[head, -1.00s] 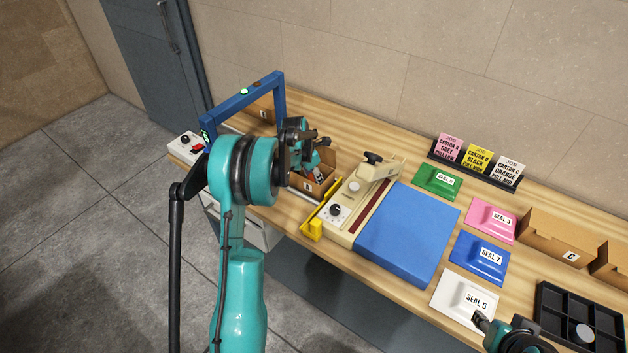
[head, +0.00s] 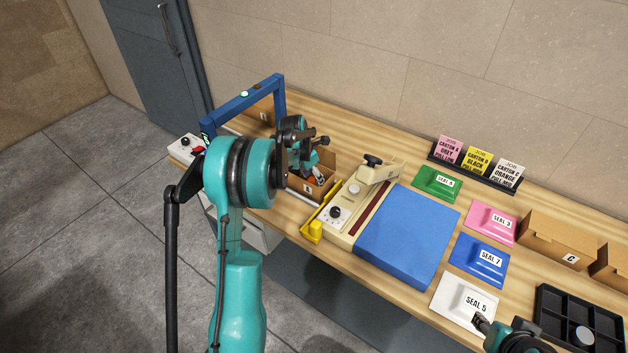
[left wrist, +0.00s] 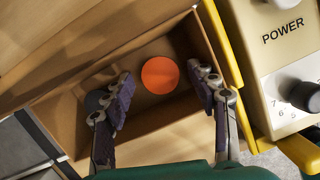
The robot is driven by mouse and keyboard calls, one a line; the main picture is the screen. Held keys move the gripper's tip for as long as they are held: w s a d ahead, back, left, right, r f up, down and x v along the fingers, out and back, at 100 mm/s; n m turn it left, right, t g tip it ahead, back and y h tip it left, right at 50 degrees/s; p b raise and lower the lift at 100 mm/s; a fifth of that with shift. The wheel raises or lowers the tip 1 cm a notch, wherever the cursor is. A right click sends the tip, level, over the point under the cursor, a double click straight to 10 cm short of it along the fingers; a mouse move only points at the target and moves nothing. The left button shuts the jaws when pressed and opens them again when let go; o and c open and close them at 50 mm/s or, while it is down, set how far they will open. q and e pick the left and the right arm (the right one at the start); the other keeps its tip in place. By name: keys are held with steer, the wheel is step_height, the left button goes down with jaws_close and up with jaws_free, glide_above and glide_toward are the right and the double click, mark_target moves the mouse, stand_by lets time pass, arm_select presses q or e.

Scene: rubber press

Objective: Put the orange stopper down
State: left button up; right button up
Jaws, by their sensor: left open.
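The orange stopper (left wrist: 160,75) shows in the left wrist view as a round orange disc on the floor of an open cardboard box (left wrist: 62,47). My left gripper (left wrist: 158,88) is open, with one finger on each side of the stopper in the picture and visible gaps to it. In the head view the same gripper (head: 312,160) is over the box (head: 323,190) marked B, beside the sealing press.
The cream press (head: 350,205) with its POWER knob and yellow guard (head: 314,228) stands right beside the box. A blue frame (head: 243,100) arches behind my left arm. A blue pad (head: 408,235), several seal packets, carton C (head: 556,240) and a black tray (head: 546,305) fill the right.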

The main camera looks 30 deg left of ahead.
arm_select(q)
steer(key=d+p+v, duration=0.1)
steer(key=p+v, duration=0.1)
steer(key=v, duration=0.8)
steer(key=s+d+r+m, duration=0.4)
steer(key=d+r+m, duration=0.2)
steer(key=s+d+m+t, duration=0.2)
steer(key=s+d+m, duration=0.6)
steer(key=s+m, duration=0.3)
steer(key=s+d+m+t+y, duration=0.1)
steer(key=s+d+m, duration=0.6)
steer(key=m, duration=0.8)
steer(key=s+t, duration=0.1)
steer(key=s, duration=0.2)
steer(key=shift+s+d+r, duration=0.3)
steer(key=shift+s+d, duration=0.1)
